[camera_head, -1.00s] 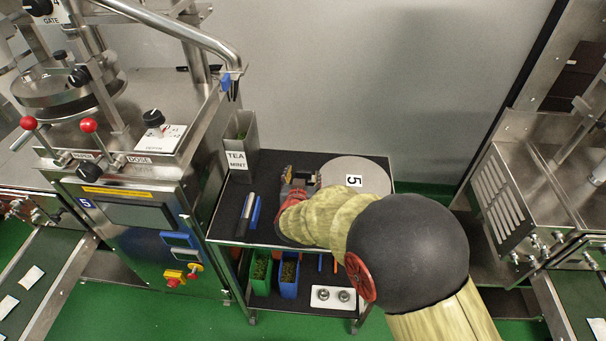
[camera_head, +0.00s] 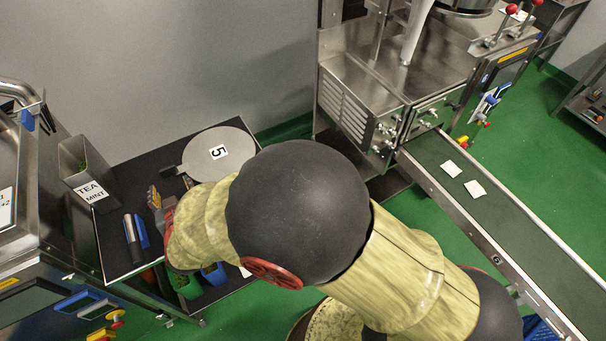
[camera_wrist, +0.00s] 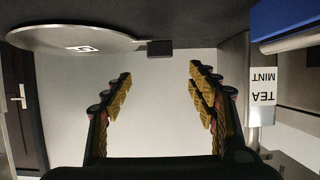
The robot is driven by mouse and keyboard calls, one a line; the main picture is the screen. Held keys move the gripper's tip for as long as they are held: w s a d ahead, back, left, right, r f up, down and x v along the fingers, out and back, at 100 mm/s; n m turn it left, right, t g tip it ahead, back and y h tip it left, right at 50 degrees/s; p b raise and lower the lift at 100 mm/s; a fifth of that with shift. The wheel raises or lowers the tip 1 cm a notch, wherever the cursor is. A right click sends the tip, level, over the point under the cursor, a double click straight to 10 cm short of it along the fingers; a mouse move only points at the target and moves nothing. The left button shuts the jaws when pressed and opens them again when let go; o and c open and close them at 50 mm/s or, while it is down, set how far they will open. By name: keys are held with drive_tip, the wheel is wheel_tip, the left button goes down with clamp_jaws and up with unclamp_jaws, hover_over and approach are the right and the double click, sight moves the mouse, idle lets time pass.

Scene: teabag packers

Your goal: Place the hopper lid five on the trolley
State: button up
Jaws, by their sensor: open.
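The hopper lid five (camera_head: 221,153) is a round grey disc with a white label reading 5. It lies flat on the dark top of the trolley (camera_head: 128,172), toward the back right, with its small handle tab pointing left. The lid also shows at the upper left of the wrist view (camera_wrist: 60,32), with its dark tab end toward the middle. My gripper (camera_head: 155,197) is at the left of the lid, close to the tab and apart from it. In the wrist view my gripper (camera_wrist: 155,85) has its fingers spread wide with nothing between them. My arm hides part of the trolley.
A blue tool (camera_head: 142,230) and a grey tool (camera_head: 131,240) lie at the left of the top. Green (camera_head: 185,283) and blue containers sit below. Machines stand on both sides; a conveyor (camera_head: 480,205) is at right.

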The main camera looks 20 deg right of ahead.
drive_tip(key=d+r+g+y, duration=0.2)
drive_tip(key=d+r+g, duration=0.1)
drive_tip(key=d+r, duration=1.15)
drive_tip(key=s+d+r+m+g+h, duration=0.2)
drive_tip(key=s+d+r+g+h, duration=0.1)
drive_tip(key=s+d, duration=2)
drive_tip(key=shift+d+m+g+h, duration=0.4)
drive_tip(key=shift+d+g+h, duration=0.35)
drive_tip(key=shift+h, duration=0.35)
drive_tip(key=shift+s+r, duration=0.1)
